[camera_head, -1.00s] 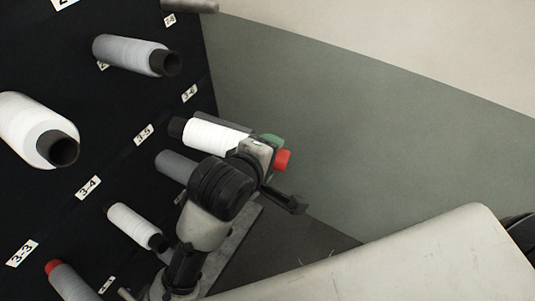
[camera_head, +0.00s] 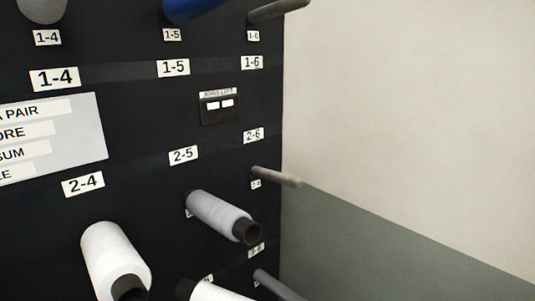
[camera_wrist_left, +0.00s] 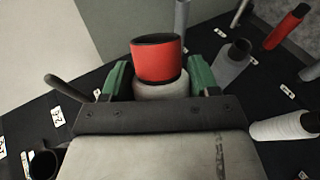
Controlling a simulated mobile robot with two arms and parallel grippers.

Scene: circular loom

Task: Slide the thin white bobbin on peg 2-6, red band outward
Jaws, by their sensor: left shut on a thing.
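The thin white bobbin (camera_wrist_left: 160,90) is between the green-padded fingers of my left gripper (camera_wrist_left: 160,82) in the left wrist view. Its red band (camera_wrist_left: 157,62) is at the end that points up in that picture, and the far end is hidden. My right gripper is in neither view.
A grey-white bobbin (camera_head: 215,212) sits under label 2-5, and a larger white one (camera_head: 112,252) under 2-4. Another bare peg (camera_head: 277,285) is at the bottom. A blue bobbin (camera_head: 190,8) is above. Right of the rack edge is bare wall.

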